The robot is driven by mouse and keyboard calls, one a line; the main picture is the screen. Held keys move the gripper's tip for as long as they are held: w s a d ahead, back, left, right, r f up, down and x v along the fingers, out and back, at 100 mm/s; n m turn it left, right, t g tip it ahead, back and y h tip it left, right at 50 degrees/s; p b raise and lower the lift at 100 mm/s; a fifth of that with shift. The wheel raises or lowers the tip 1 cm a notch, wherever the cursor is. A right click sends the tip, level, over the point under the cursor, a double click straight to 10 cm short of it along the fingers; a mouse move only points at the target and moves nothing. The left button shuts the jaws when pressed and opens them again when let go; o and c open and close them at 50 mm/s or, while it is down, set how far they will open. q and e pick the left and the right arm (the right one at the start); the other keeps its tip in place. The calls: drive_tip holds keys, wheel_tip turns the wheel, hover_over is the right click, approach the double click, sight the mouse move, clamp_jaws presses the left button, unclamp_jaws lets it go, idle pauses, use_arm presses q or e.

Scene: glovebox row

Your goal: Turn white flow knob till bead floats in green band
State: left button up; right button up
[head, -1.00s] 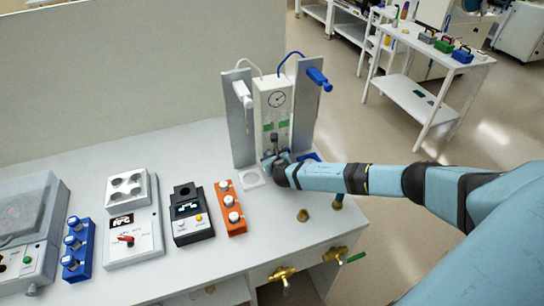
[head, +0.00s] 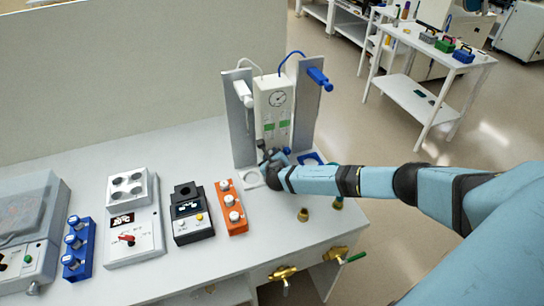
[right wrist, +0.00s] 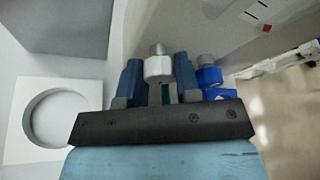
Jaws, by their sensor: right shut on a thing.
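The white flow meter panel (head: 273,98) stands upright between two grey plates, with a round gauge at its top. Two green bands show on it, a left one (head: 268,127) and a right one (head: 284,124). The beads are too small to make out. My right gripper (head: 268,155) is low in front of the panel and hides the knobs in the head view. In the right wrist view its blue fingers (right wrist: 158,80) are shut on the white flow knob (right wrist: 158,67). A blue knob (right wrist: 208,76) sits just right of the fingers. My left gripper is not in view.
A white square holder with a round recess (right wrist: 58,118) lies left of the gripper. White (head: 243,94) and blue (head: 319,79) handled tools hang on the side plates. An orange block with white knobs (head: 231,208) lies to the left. Brass taps (head: 283,273) project at the bench front.

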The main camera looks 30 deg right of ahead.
drive_tip(key=o, duration=0.9)
drive_tip(key=b+v, duration=0.1)
drive_tip(key=v, duration=1.3)
drive_tip(key=shift+d+r, duration=0.1)
